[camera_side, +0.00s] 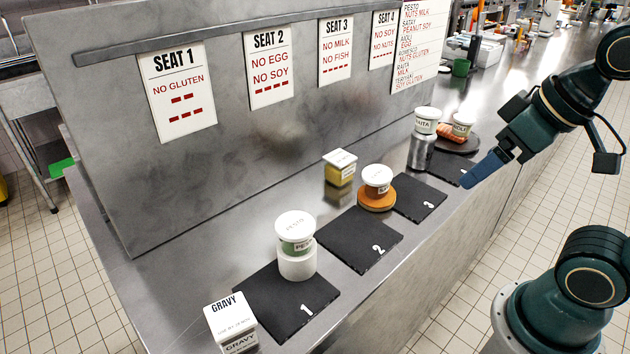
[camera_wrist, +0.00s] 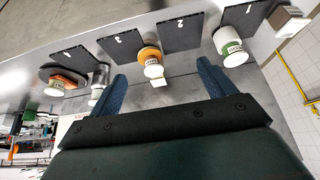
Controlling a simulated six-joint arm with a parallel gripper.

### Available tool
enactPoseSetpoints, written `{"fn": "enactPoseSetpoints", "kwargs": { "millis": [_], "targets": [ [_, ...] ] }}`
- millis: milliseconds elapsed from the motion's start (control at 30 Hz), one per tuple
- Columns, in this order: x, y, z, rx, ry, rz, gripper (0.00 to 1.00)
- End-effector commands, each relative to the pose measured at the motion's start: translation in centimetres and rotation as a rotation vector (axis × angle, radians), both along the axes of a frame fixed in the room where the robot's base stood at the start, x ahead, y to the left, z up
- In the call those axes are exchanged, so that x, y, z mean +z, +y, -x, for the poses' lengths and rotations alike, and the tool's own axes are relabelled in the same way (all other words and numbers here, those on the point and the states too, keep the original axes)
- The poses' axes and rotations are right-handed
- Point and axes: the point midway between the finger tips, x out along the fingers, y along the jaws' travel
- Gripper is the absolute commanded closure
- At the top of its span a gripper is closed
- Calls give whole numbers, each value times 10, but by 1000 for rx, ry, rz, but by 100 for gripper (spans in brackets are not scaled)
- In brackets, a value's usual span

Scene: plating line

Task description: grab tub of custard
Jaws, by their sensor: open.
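A small square tub with yellow contents and a white lid (camera_side: 340,168) stands on the steel counter behind pads 2 and 3; its lettering is too small to read, but its colour fits custard. In the wrist view a small white lid (camera_wrist: 160,82), apparently the same tub, shows just past the orange stand, between my fingers but farther off. My gripper (camera_side: 483,170) is open and empty, above the counter's front edge near pad 4. Its two blue fingers (camera_wrist: 161,72) are spread apart in the wrist view, touching nothing.
A white-lidded tub (camera_side: 377,178) on an orange stand is close to the yellow tub. The pesto tub (camera_side: 295,230) sits on a white stand, the gravy box (camera_side: 230,318) at the near end. A raita tub (camera_side: 427,120) tops a metal can. The seat-sign panel (camera_side: 280,130) rises behind.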

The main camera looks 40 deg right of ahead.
Motion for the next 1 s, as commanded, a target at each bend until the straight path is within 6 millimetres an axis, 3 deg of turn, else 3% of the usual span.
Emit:
{"fn": "enactPoseSetpoints", "kwargs": {
  "millis": [367,567,767,1000],
  "targets": [
    [1,0,-1,-6,2,-4,18],
    [9,1,-14,-60,23,-39,18],
    [24,3,-43,-182,71,-114,18],
    [39,3,-91,-376,146,-219,18]
  ]
}}
